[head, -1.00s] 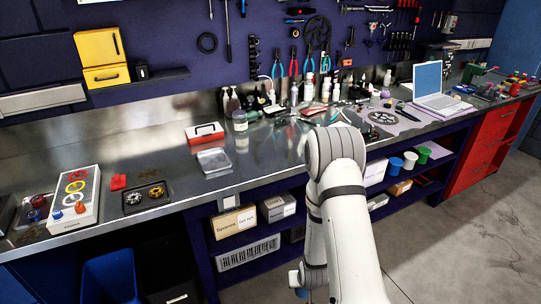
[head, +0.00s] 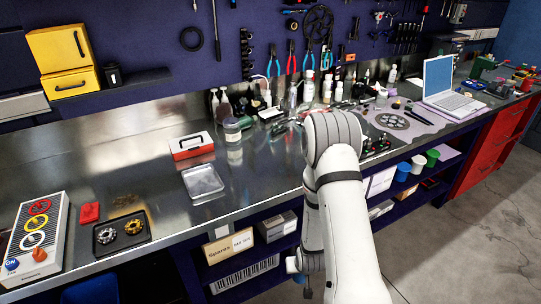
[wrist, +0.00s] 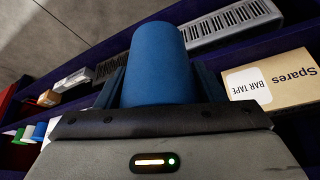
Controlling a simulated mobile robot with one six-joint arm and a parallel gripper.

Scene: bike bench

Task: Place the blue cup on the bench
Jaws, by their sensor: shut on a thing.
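The blue cup (wrist: 160,60) fills the middle of the wrist view, between the dark fingers of my gripper (wrist: 160,84). My gripper is shut on it. In the wrist view the cup shows in front of the lower shelving of the bench. The metal-topped bench (head: 258,172) runs across the head view. My arm reaches down in front of its edge, and the gripper and held cup are hidden there.
A clear tray (head: 203,181), red-and-white box (head: 191,146) and black tray with parts (head: 121,229) sit on the bench, with bare metal between them. A laptop (head: 448,89) stands at right. Another blue cup (head: 403,171) stands on the lower shelf. A Spares box (wrist: 268,80) is nearby.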

